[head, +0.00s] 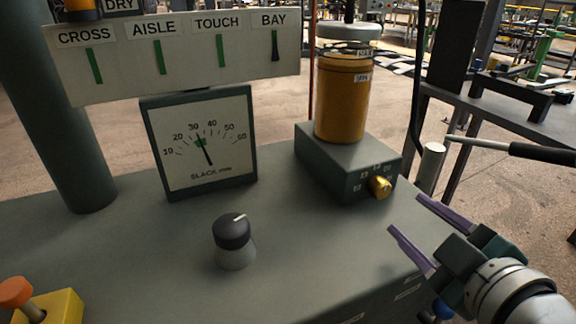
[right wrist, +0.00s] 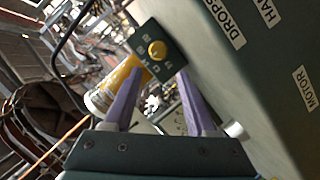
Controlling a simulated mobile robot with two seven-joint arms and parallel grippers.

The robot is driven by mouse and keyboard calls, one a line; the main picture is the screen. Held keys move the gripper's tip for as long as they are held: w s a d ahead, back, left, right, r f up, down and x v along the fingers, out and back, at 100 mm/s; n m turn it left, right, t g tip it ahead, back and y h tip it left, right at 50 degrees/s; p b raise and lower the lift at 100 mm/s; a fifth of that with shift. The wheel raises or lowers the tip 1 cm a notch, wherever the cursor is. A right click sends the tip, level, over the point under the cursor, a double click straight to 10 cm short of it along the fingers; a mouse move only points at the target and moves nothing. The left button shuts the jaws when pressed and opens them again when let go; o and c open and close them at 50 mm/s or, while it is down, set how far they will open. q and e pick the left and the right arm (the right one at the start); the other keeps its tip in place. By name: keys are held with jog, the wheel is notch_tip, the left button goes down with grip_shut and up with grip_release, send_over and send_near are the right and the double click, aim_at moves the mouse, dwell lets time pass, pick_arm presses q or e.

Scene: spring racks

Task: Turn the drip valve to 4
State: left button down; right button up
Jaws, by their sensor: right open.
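The drip valve is a brass knob (head: 380,187) on the front face of a dark green box (head: 340,172), under an amber oil cup (head: 342,98). Small white number labels surround the knob, too small to read surely. My right gripper (head: 404,213) is open, with purple fingers pointing toward the knob from the lower right and apart from it. In the right wrist view the knob (right wrist: 157,50) lies ahead of the gap between the fingertips (right wrist: 158,72), with nothing between them. My left gripper is out of view.
A slack gauge (head: 203,143) and a black dial knob (head: 232,231) stand on the green cabinet top (head: 140,255). A yellow block with an orange button (head: 45,305) sits at lower left. A label board (head: 180,50) is above. A pale cylinder (head: 430,168) stands right of the box.

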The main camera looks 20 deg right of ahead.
aim_at(383, 190)
jog(key=shift+w+d+f, duration=0.1)
jog(key=shift+w+d, duration=0.05)
jog(key=shift+w, duration=0.2)
pick_arm(q)
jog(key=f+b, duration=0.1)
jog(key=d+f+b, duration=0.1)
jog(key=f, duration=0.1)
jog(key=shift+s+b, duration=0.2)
jog(key=shift+b, duration=0.15)
pick_arm(e)
jog(key=x, duration=0.8)
jog(key=shift+d, duration=0.25)
jog(key=shift+w, duration=0.4)
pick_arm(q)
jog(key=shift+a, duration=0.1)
pick_arm(e)
jog(key=shift+c, duration=0.3)
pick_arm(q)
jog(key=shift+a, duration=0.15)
pick_arm(e)
grip_shut()
